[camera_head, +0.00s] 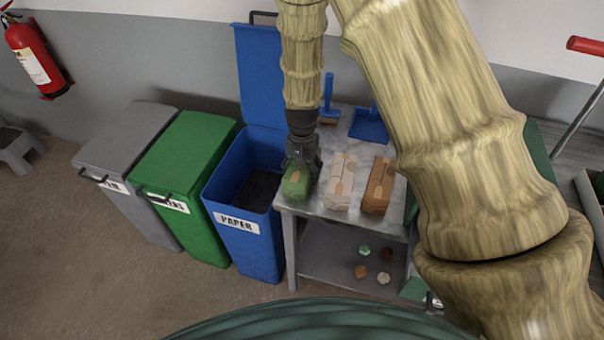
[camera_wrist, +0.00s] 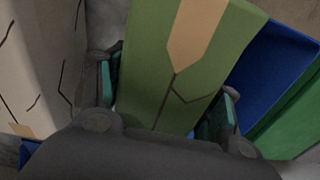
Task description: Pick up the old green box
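The green box (camera_head: 294,184), with a tan marking on its top, stands at the front left corner of the grey table, beside the blue bin. My gripper (camera_head: 302,168) points down over it. In the wrist view the green box (camera_wrist: 218,55) runs up between the two fingers of my gripper (camera_wrist: 166,98), one finger along each side. The teal pads lie very close to the box sides. I cannot tell whether they press on it. The lower part of the box is hidden by the gripper body in the wrist view.
A pale box (camera_head: 341,182) and a brown box (camera_head: 378,186) stand right of the green one. The open blue paper bin (camera_head: 238,232) is at the left, then green (camera_head: 186,165) and grey (camera_head: 130,150) bins. A blue dustpan (camera_head: 368,126) lies behind.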

